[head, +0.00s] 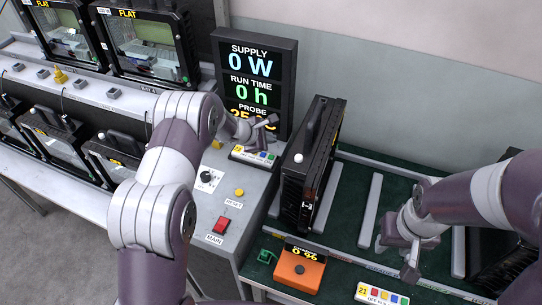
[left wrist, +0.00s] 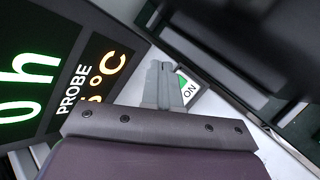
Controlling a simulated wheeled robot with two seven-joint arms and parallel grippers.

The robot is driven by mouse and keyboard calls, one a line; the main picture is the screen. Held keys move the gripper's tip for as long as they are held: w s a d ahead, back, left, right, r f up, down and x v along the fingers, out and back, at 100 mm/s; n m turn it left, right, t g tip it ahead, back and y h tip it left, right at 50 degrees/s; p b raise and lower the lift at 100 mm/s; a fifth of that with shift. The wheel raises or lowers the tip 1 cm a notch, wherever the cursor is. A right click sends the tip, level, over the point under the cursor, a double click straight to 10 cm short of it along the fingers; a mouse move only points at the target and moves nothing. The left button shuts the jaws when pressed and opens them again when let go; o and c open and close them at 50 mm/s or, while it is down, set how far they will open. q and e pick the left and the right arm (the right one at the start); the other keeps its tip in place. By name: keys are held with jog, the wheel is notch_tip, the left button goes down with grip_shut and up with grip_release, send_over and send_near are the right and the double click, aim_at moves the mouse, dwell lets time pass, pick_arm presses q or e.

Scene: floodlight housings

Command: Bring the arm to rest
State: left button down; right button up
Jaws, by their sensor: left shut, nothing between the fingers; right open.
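My left gripper (head: 266,121) is shut and empty. It hangs in front of the lower part of the display panel (head: 256,62), above a small plate with coloured buttons (head: 254,155). In the left wrist view the shut fingers (left wrist: 163,85) are next to a green and white "ON" label (left wrist: 187,88); I cannot tell whether they touch it. My right gripper (head: 410,262) is open and empty at the right, above the green bench surface. My left arm crosses the middle of the head view and hides part of the console.
A black finned housing (head: 310,165) stands upright on the green bench (head: 347,205). An orange meter (head: 299,268) lies in front. The grey console has a red MAIN switch (head: 221,226) and a yellow RESET button (head: 239,192). Several housings (head: 145,45) stand in racks at left.

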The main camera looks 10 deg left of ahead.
dwell(0.4)
pick_arm(q)
jog(key=s+f+m, duration=0.1)
jog(key=s+f+m+g, duration=0.1)
jog(key=s, duration=0.1)
jog(key=s+f+m+g, duration=0.1)
jog(key=s, duration=0.1)
jog(key=shift+f, duration=0.1)
jog(key=s+m+g, duration=0.1)
jog(key=s, duration=0.1)
jog(key=s+m, duration=0.1)
jog(key=s, duration=0.1)
jog(key=s+m+g, duration=0.1)
jog(key=s, duration=0.1)
jog(key=shift+s+a+m+g+y, duration=0.1)
jog(key=shift+s+m+g+y, duration=0.2)
jog(key=shift+m+y, duration=0.1)
jog(key=s+a+r+m+y, duration=0.1)
jog(key=s+r+m, duration=0.3)
jog(key=s, duration=0.3)
jog(key=s+a+r+m+g+y, duration=0.1)
jog(key=s+a+r+m+y, duration=0.1)
jog(key=s+r+m, duration=0.3)
jog(key=s+a+r+m+y, duration=0.1)
jog(key=s+r+m, duration=0.3)
jog(key=s, duration=0.6)
jog(key=shift+s+a+r+g, duration=0.25)
jog(key=shift+r+g, duration=0.05)
jog(key=shift+r, duration=0.15)
jog(key=shift+s, duration=0.15)
